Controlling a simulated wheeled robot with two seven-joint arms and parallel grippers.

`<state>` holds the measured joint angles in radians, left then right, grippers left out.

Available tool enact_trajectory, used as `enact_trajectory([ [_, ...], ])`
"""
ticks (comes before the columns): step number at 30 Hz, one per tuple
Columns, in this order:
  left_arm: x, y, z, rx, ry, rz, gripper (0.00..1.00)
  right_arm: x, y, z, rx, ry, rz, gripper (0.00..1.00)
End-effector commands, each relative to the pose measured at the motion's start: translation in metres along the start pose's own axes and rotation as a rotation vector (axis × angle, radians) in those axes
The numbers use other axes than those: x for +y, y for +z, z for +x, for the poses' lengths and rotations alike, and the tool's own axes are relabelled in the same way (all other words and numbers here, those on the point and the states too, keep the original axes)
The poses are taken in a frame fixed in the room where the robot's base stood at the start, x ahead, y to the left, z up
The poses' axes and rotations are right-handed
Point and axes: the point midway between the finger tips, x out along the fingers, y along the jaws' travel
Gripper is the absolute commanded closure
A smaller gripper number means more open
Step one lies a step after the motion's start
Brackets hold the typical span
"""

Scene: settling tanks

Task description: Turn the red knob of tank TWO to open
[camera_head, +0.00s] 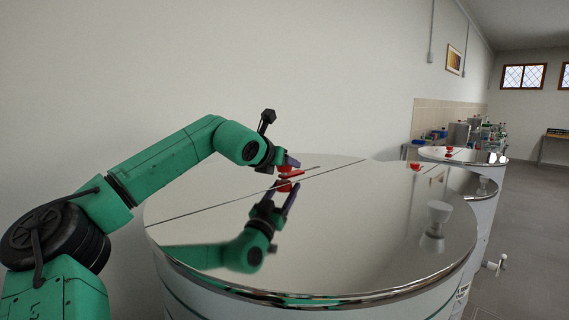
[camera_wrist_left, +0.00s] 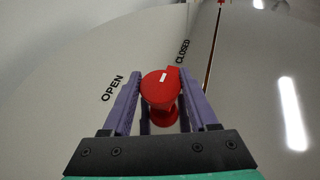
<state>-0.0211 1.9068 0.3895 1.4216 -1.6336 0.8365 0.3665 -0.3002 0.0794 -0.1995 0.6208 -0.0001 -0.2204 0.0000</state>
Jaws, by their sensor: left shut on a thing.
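The red knob (camera_wrist_left: 160,92) stands on the shiny lid of the near tank (camera_head: 360,250), between the purple fingers of my left gripper (camera_wrist_left: 158,105). The fingers are shut on it from both sides. The knob has a white mark on top and a red pointer edge towards the black word CLOSED (camera_wrist_left: 183,51). The word OPEN (camera_wrist_left: 113,88) is on the lid to the left. In the head view my left gripper (camera_head: 288,164) reaches down to the knob at the lid's back, with its reflection below. No tank number is readable. My right gripper is out of view.
A second round tank (camera_head: 465,156) with red on its lid stands behind at the right. Another small red part (camera_head: 415,166) shows near the near lid's right back edge. A seam crosses the near lid. A plain wall is behind; grey floor (camera_head: 525,230) is open at the right.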

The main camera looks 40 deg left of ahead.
Motion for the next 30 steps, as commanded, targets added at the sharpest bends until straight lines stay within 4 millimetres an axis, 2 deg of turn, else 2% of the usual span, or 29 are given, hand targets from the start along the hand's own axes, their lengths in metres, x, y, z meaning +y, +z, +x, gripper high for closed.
enact_trajectory([
  [5,0.0,-0.001,0.0,-0.002,0.024,-0.006,0.96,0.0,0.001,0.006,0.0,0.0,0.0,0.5],
  [11,-0.001,-0.003,0.001,-0.002,0.103,-0.033,0.96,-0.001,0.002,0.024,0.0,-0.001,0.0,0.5],
  [21,-0.002,-0.002,0.002,-0.006,0.36,-0.139,0.96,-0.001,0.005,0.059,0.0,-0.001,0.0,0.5],
  [26,-0.003,0.002,0.0,-0.004,0.497,-0.199,0.96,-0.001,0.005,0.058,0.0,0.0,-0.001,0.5],
  [30,-0.002,0.006,-0.001,0.0,0.62,-0.252,0.96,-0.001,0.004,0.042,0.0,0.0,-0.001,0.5],
])
